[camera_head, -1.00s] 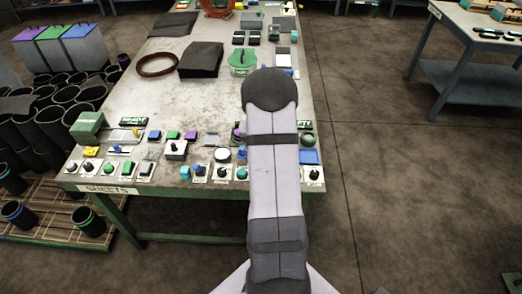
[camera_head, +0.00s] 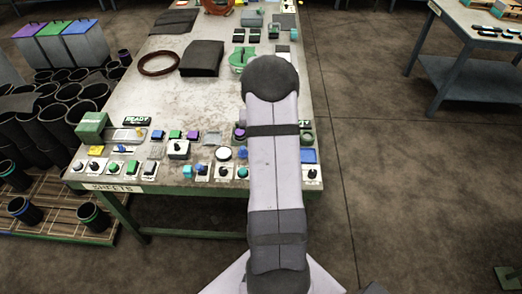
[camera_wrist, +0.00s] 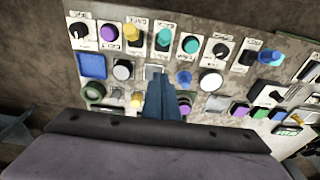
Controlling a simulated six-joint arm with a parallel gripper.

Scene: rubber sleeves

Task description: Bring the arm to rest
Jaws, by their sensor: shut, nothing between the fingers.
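My gripper (camera_wrist: 162,97) shows in the wrist view as two dark blue-grey fingers pressed together, with nothing between them. The fingertips are over the control panel (camera_wrist: 134,85) on the table; I cannot tell whether they touch it. In the head view my arm reaches up over the right side of the workbench (camera_head: 130,95) and hides the gripper.
Knobs and buttons line the bench's front edge, above the SHEETS label (camera_head: 118,189). A blue square (camera_wrist: 93,66) and a white round button (camera_wrist: 123,70) are near the fingers. Black sleeves (camera_head: 60,110) crowd the left. Open floor (camera_head: 385,150) lies right.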

